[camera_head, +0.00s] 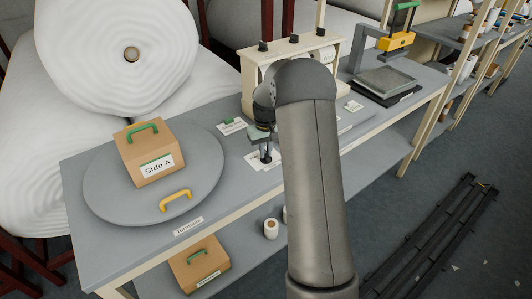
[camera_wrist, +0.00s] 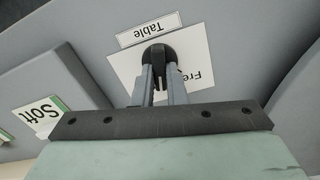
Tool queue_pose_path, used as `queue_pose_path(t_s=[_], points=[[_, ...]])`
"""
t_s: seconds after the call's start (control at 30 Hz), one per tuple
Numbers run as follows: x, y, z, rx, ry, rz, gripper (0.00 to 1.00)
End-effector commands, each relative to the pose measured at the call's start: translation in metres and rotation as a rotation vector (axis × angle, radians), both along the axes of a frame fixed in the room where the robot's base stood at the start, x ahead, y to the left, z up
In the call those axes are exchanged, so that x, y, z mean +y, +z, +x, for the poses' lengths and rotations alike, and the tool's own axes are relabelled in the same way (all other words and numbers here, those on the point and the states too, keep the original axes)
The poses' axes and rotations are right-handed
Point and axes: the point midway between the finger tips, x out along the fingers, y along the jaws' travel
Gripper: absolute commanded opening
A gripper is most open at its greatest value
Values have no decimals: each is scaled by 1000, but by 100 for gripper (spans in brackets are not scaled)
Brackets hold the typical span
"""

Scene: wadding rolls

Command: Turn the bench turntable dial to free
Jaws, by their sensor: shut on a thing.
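The black dial knob (camera_wrist: 158,58) stands on a white card (camera_wrist: 124,70) on the grey bench, under a label reading "Table" (camera_wrist: 149,29). The card's visible letters read "Fre"; the rest is hidden behind my finger and the knob. My gripper (camera_wrist: 160,82) is shut on the dial, one finger on each side of its grip. In the head view my gripper (camera_head: 265,153) reaches down to the dial on the bench, right of the round grey turntable (camera_head: 105,198). The dial's exact setting is hard to read.
A cardboard box marked "Side A" (camera_head: 150,153) with a green handle sits on the turntable, beside a yellow handle (camera_head: 175,201). A cream frame with black knobs (camera_head: 322,48) stands behind my arm. A "Soft" card (camera_wrist: 40,117) lies nearby. Large white rolls (camera_head: 115,55) stand behind the bench.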

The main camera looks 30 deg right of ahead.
Motion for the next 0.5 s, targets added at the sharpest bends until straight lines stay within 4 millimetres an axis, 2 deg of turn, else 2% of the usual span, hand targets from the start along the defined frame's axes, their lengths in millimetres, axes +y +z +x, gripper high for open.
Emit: queue_pose_path(t_s=[0.5], points=[[2,-1,-1,1,491,1,0]])
